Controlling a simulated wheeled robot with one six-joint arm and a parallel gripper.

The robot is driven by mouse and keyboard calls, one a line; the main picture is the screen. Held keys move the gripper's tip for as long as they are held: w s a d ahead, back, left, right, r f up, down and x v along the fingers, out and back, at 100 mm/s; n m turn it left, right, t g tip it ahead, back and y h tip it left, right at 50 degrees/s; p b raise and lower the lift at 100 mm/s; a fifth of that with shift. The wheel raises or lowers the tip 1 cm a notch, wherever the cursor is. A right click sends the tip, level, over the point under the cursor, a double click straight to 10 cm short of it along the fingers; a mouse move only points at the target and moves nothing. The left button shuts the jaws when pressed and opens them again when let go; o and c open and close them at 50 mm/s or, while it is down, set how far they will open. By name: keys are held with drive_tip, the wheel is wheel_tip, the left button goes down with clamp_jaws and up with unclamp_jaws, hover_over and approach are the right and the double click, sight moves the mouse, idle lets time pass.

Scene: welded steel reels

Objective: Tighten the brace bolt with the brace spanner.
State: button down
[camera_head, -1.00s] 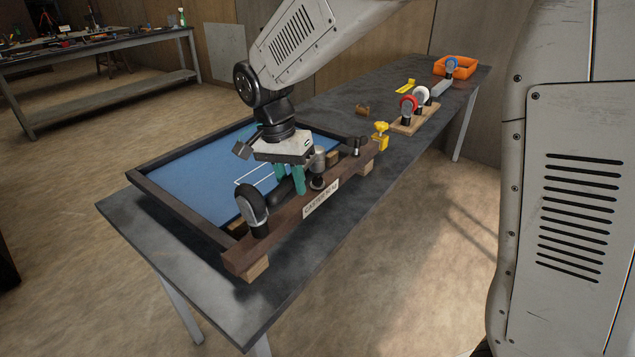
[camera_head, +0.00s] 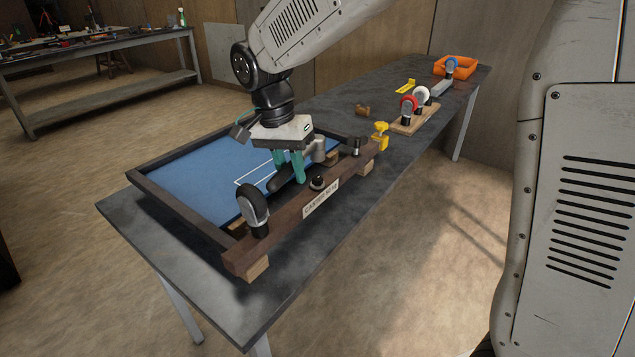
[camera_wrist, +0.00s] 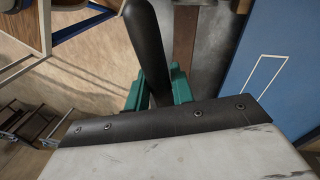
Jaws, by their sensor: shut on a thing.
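My gripper (camera_head: 290,172) has teal fingers shut on a dark, rounded handle, taken to be the brace spanner's (camera_head: 281,179). In the wrist view the handle (camera_wrist: 146,45) stands between the fingers (camera_wrist: 159,90). A grey cylinder (camera_head: 319,150), apparently the spanner's head, shows just right of the fingers. A dark round fitting (camera_head: 317,183), possibly the brace bolt, sits on the brown beam (camera_head: 285,218) beside the label. The grey cylinder appears above and behind this fitting, apart from it. The handle's lower end and the exact join to the cylinder are hidden.
A dark-wheeled caster (camera_head: 253,208) stands on the beam's near end, and a short dark post (camera_head: 357,147) near its far end. A yellow clamp (camera_head: 380,136) and wooden rack of casters (camera_head: 413,120) lie beyond. A blue-floored frame (camera_head: 200,180) lies behind the beam.

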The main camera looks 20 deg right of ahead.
drive_tip(key=shift+r, duration=1.7)
